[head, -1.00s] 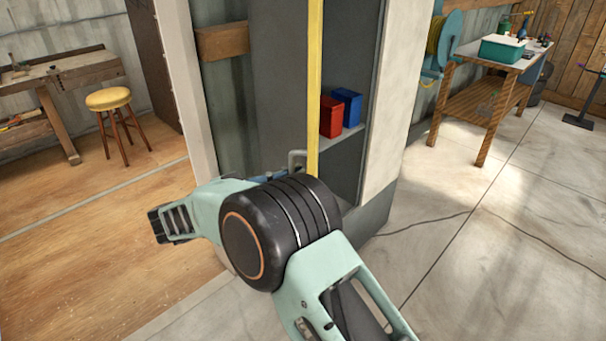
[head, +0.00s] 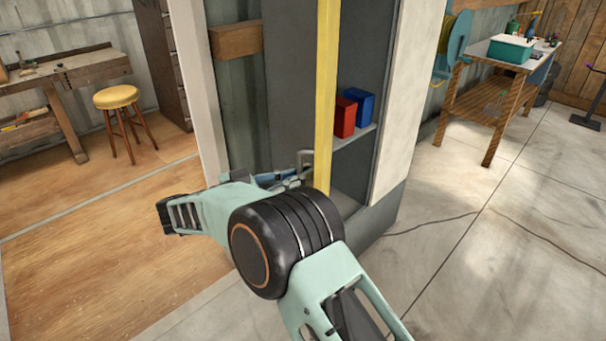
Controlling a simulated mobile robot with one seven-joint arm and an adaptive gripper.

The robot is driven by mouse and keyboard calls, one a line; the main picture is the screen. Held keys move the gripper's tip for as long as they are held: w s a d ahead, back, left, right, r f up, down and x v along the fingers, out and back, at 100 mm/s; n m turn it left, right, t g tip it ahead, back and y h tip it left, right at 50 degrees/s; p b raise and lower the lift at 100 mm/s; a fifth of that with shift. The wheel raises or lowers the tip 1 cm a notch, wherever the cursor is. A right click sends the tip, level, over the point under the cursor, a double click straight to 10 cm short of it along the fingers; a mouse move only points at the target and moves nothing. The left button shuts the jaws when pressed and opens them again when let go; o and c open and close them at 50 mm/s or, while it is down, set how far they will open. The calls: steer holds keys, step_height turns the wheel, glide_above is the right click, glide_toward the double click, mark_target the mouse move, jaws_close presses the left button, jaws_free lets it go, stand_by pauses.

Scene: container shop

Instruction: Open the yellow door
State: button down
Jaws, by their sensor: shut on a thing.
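The yellow door (head: 326,95) stands open in front of a grey cabinet and shows nearly edge-on, as a narrow upright yellow strip. A grey metal handle (head: 305,155) sticks out to the left of the strip, low down. My gripper (head: 284,177) is at this handle and shut on it. My own arm joint hides part of the gripper and the door's lower end, so the fingertips do not show clearly.
Inside the cabinet, a red box (head: 345,117) and a blue box (head: 361,104) stand on a shelf (head: 352,139). A yellow stool (head: 117,97) and a workbench (head: 75,73) are at the left. Another table (head: 497,101) stands at the right. A cable crosses the open floor there.

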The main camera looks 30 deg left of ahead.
steer(key=shift+s+f, duration=0.2)
steer(key=shift+s, duration=0.05)
steer(key=c, duration=2.3)
jaws_free()
steer(key=shift+s+r, duration=0.1)
steer(key=shift+r, duration=0.1)
steer(key=v, duration=1.2)
